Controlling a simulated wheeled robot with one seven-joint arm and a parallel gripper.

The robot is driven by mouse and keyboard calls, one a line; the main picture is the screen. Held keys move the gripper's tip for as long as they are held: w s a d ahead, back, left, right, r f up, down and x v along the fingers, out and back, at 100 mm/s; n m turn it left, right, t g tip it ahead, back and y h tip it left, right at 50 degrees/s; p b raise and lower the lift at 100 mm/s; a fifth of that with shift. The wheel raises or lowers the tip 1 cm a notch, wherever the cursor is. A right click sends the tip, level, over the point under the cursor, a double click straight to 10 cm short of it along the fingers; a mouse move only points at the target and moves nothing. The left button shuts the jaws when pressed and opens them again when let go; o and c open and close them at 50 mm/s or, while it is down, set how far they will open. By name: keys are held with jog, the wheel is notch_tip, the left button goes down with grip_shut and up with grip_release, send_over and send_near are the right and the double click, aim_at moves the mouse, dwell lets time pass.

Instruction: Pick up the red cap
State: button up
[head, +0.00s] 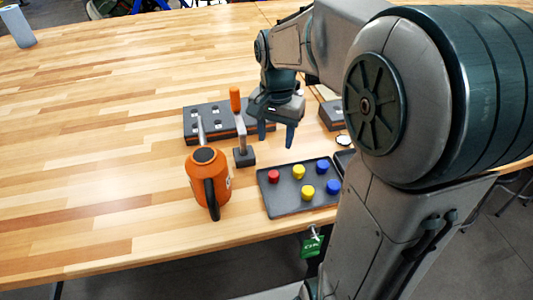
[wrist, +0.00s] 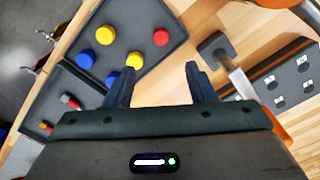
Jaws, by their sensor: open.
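The red cap (head: 274,176) sits at the left end of a dark grey tray (head: 290,208) on the wooden table. In the wrist view the red cap (wrist: 161,38) lies in the tray near its right corner, ahead of the fingers. Two yellow caps (head: 299,171) and two blue caps (head: 333,187) share the tray. My gripper (head: 276,135) hangs above the table behind the tray, open and empty. In the wrist view its two fingers (wrist: 160,85) stand apart, with bare wood between them.
A grey block with holes (head: 205,118) lies further back.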

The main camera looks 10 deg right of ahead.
aim_at(274, 174)
notch_tip(274, 174, down, 14)
jog(key=shift+w+r+p, duration=0.1)
jog(key=shift+r+p, duration=0.05)
jog(key=shift+p, duration=0.3)
grip_shut()
